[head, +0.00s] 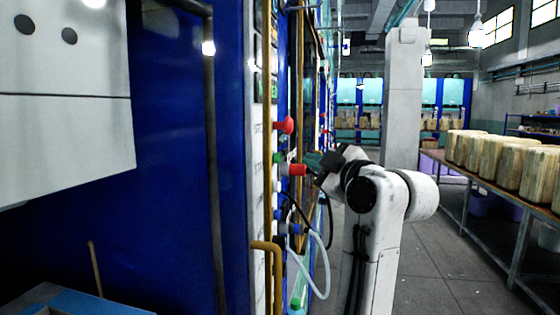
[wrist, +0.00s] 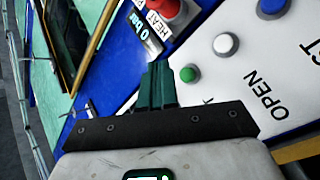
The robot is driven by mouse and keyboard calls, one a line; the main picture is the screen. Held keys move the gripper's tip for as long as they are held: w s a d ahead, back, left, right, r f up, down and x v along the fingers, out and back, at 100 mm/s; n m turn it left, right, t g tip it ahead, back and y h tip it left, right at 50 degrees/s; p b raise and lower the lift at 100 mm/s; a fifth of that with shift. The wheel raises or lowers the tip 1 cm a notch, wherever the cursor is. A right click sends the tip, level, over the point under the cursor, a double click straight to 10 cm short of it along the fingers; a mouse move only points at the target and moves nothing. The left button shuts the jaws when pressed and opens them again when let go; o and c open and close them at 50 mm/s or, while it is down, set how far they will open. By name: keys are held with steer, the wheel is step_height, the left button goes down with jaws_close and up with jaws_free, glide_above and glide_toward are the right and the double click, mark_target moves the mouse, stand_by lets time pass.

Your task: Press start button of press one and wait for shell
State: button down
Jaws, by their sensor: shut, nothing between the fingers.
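The press (head: 180,150) is a tall blue machine at the left in the head view. Its control panel is seen almost edge-on there, with a green button (head: 278,158) beside my gripper (head: 312,160). In the wrist view the green button (wrist: 189,74) sits on the white panel (wrist: 255,75), just right of the tips of my gripper (wrist: 158,68). The green fingers are together and empty. A small gap shows in the picture between fingertips and button; depth is unclear. The button's label is mostly hidden by my gripper. No shell is identifiable.
A white button (wrist: 226,44), a blue button (wrist: 272,7) and a red button (wrist: 166,8) are close by. A yellow pipe (head: 268,250) and a pale hose (head: 322,265) run by the panel. A table (head: 515,225) with wooden blocks stands right. The aisle floor is clear.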

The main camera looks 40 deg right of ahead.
mark_target(277, 158)
steer(key=shift+w+a, duration=1)
steer(key=shift+w, duration=0.25)
steer(key=shift+w, duration=0.1)
stand_by(1.1)
steer(key=shift+w+a, duration=0.25)
